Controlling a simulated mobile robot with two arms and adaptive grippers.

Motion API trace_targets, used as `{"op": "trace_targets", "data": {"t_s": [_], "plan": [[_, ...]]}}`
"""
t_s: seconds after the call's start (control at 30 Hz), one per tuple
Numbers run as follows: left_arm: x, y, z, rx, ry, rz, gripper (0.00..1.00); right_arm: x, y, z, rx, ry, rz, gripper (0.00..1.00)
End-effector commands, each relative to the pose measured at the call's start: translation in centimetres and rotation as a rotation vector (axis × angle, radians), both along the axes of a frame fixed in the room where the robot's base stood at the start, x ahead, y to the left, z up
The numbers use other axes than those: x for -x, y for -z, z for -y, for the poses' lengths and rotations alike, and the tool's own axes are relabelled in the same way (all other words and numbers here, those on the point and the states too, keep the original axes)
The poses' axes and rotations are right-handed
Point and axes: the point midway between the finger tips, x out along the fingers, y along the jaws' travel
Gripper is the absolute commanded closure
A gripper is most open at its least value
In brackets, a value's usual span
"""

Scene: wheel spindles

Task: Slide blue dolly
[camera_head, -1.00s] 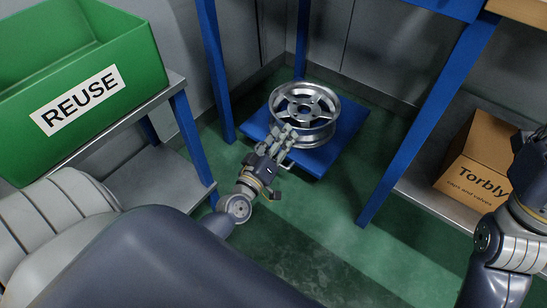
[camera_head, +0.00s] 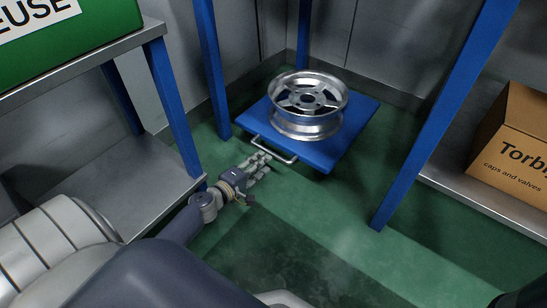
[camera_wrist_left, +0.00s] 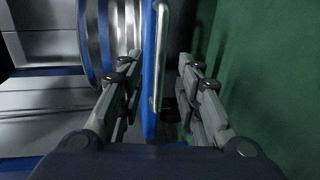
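The blue dolly (camera_head: 348,143) is a flat blue platform on the floor under a blue-legged frame. A silver wheel rim (camera_head: 308,104) lies on it. Its metal pull handle (camera_head: 273,150) sticks out at the front left edge. My left gripper (camera_head: 263,160) is low over the floor, just in front of the handle. In the left wrist view its fingers (camera_wrist_left: 161,90) are open, and the handle (camera_wrist_left: 160,55) appears between them, beside the dolly's blue edge (camera_wrist_left: 148,70). I cannot tell whether they touch. My right gripper is out of view.
Blue posts (camera_head: 445,115) stand on both sides of the dolly. A metal shelf (camera_head: 135,190) with a green bin (camera_head: 95,35) above is at left. A cardboard box (camera_head: 515,150) sits on a low shelf at right. The green floor (camera_head: 320,215) in front is clear.

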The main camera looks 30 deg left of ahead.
Motion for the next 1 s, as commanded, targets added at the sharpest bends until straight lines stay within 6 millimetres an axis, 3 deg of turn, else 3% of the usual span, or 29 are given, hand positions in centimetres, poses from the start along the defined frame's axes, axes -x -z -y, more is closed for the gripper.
{"op": "trace_targets", "data": {"t_s": [0.2, 0.4, 0.83, 0.97, 1.0], "plan": [[-4.2, 1.1, 0.3, -0.002, 0.001, 0.002, 0.68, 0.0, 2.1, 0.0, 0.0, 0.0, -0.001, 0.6], [-6.5, 1.6, 0.5, -0.002, 0.0, 0.001, 0.68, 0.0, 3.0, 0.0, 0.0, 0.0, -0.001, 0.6], [-7.2, 1.5, 0.6, -0.001, -0.001, -0.001, 0.68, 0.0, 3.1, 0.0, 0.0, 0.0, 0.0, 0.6], [-7.2, 1.5, 0.6, -0.001, -0.001, 0.0, 0.98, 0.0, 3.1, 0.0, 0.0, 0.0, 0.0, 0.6], [-7.2, 1.5, 0.6, -0.001, -0.001, 0.0, 1.0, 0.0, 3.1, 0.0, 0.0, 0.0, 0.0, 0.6]]}}
